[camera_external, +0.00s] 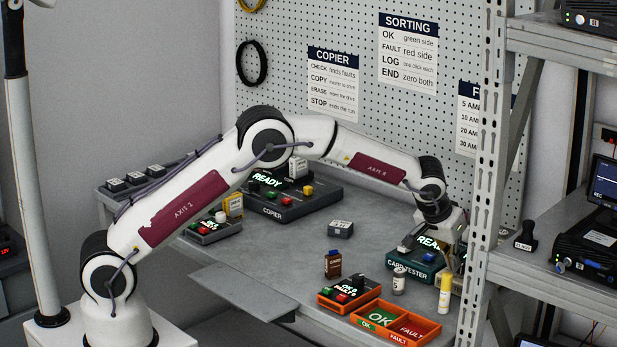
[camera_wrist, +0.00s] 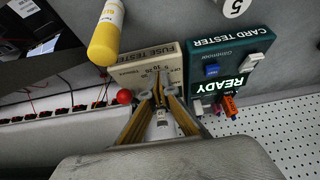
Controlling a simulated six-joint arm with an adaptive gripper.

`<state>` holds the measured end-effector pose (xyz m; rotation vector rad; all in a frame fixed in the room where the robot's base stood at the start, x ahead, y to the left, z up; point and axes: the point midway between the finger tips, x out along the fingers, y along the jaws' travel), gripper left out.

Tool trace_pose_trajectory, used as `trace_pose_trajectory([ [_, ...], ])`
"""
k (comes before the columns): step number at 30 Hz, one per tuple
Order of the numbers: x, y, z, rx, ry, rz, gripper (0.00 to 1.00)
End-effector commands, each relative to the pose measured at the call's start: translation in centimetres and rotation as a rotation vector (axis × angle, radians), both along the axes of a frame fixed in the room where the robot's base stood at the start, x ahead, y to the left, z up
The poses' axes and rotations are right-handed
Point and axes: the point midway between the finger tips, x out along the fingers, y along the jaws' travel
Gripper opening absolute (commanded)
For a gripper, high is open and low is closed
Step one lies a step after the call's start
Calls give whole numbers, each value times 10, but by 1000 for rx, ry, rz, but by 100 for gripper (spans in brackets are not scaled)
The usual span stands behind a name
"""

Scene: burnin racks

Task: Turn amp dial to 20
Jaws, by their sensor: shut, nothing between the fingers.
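The beige fuse tester (camera_wrist: 121,80) shows upside down in the wrist view, with its name along the far edge and small amp numbers (camera_wrist: 156,76) below it. My gripper (camera_wrist: 159,92) is shut and empty, with its fingertips over the tester's face at these numbers. The amp dial cannot be made out; the fingertips seem to cover it, so its setting and any contact are unclear. A red knob (camera_wrist: 124,97) is at the tester's left side. In the external view my gripper (camera_external: 449,275) points down at the right end of the bench, beside the card tester (camera_external: 412,266).
The card tester, its screen reading READY, stands right of the fuse tester in the wrist view. Orange sorting bins (camera_external: 352,321) are in front. A metal rack post (camera_external: 480,200) rises close to the right.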

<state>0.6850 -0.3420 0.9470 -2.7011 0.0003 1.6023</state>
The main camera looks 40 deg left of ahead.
Motion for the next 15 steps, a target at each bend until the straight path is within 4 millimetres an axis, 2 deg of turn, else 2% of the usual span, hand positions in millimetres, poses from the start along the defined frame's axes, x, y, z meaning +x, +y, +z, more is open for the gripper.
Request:
trace_pose_trajectory([
  [6, 0, 0, -7, -1, 0, 0, 0],
  [15, 0, 0, -8, -1, 0, 0, 0],
])
